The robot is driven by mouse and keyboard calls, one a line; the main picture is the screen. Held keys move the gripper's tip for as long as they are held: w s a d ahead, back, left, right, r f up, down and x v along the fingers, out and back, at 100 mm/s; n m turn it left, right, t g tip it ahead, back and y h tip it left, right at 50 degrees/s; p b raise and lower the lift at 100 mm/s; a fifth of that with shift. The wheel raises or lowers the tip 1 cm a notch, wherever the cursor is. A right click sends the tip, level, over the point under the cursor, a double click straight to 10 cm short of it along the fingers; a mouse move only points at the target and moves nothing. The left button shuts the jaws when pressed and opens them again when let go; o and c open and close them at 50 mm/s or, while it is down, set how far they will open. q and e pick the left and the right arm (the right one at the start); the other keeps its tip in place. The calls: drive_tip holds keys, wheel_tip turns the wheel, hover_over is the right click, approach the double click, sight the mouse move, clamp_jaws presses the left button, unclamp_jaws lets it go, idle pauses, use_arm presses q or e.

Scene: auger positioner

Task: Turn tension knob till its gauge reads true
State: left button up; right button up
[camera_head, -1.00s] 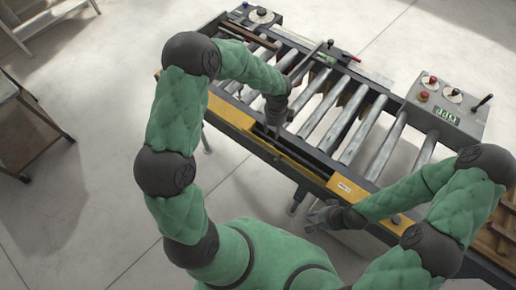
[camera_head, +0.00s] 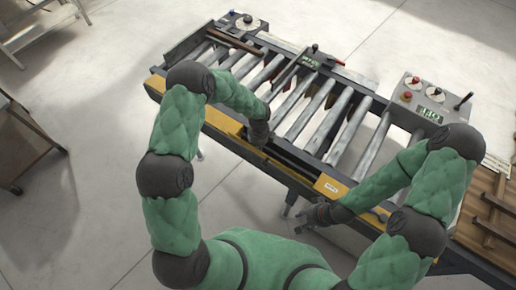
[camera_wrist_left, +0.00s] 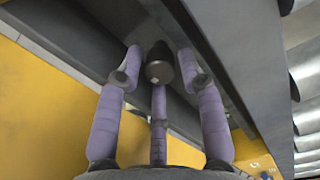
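A dark, rounded knob (camera_wrist_left: 160,64) sticks out below a grey rail in the left wrist view; I take it for the tension knob. My left gripper (camera_wrist_left: 160,72) has its purple fingers spread around it, with small gaps at the two side fingertips. In the head view my left gripper (camera_head: 262,138) is low at the conveyor's near side, mostly hidden by its own wrist, and the knob is hidden there. My right gripper (camera_head: 304,216) hangs empty near the conveyor's near edge; its fingers are too small to judge. White round dials (camera_head: 248,22) show, too small to read.
The roller conveyor (camera_head: 345,130) has a yellow near rail (camera_head: 222,120). A control panel (camera_head: 432,95) with a red button, a dial and a green display stands at its right end. A wooden pallet-like thing (camera_head: 488,215) is at the right.

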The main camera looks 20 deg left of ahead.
use_arm(q)
drive_tip(key=shift+f, duration=0.55)
clamp_jaws()
drive_tip(key=shift+f+n+b, duration=0.1)
drive_tip(key=shift+n+b, duration=1.3)
drive_tip(key=shift+n, duration=0.2)
drive_tip(key=shift+n+b, duration=0.85)
drive_tip(key=shift+n, duration=0.45)
